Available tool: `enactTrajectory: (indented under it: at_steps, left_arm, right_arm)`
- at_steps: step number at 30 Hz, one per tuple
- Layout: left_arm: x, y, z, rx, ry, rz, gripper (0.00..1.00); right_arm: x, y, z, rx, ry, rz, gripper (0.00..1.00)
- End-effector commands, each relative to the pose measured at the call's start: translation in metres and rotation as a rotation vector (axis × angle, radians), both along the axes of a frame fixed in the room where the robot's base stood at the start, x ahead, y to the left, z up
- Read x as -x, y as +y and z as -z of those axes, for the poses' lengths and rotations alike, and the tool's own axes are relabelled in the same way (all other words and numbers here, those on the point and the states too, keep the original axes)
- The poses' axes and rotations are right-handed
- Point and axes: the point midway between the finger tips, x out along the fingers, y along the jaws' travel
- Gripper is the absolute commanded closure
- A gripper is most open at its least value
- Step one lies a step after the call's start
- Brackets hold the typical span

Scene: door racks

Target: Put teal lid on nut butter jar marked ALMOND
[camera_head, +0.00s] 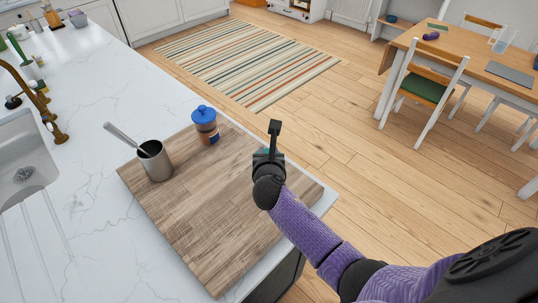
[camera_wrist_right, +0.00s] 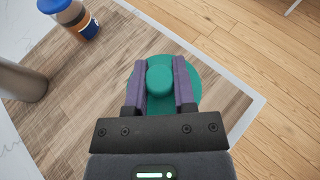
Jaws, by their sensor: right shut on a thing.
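My right gripper (camera_head: 268,150) is shut on the knob of the teal lid (camera_wrist_right: 160,75), its two fingers (camera_wrist_right: 159,85) on either side of the knob. The round lid hangs over the right part of the wooden board; I cannot tell its height exactly. In the head view only a sliver of teal shows. A jar with a blue lid (camera_head: 205,122) and a blue and orange label stands on the board's far edge, left of the gripper. It also shows at the wrist view's top left (camera_wrist_right: 68,18). I cannot read its label, and I see no other jar. My left gripper is not in view.
A metal cup (camera_head: 157,165) with a utensil stands at the left of the board (camera_head: 205,210). The board's middle is clear. The white counter (camera_head: 90,150) has a sink (camera_head: 18,165) at the left. The counter's edge runs close on the gripper's right, above the floor.

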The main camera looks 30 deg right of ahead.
Motion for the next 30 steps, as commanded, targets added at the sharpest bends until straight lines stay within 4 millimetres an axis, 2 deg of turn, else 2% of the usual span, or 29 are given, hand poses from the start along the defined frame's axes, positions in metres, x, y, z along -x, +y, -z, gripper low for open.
enactTrajectory:
  at_steps: [4,18,19,23,30]
  left_arm:
    - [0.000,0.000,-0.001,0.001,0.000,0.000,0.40]
    - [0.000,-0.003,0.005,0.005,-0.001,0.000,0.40]
    - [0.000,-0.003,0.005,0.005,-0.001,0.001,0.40]
    - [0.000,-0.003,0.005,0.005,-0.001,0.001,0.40]
    - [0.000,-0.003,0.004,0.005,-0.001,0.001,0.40]
  right_arm:
    - [0.000,0.000,-0.002,0.000,-0.001,0.000,1.00]
    - [0.000,0.000,0.009,0.001,-0.002,0.000,1.00]
    - [0.000,0.000,0.009,0.001,-0.002,0.000,0.61]
    - [0.000,0.000,0.009,0.001,-0.002,0.000,0.34]
    - [0.000,0.000,0.009,0.001,-0.002,0.000,0.32]
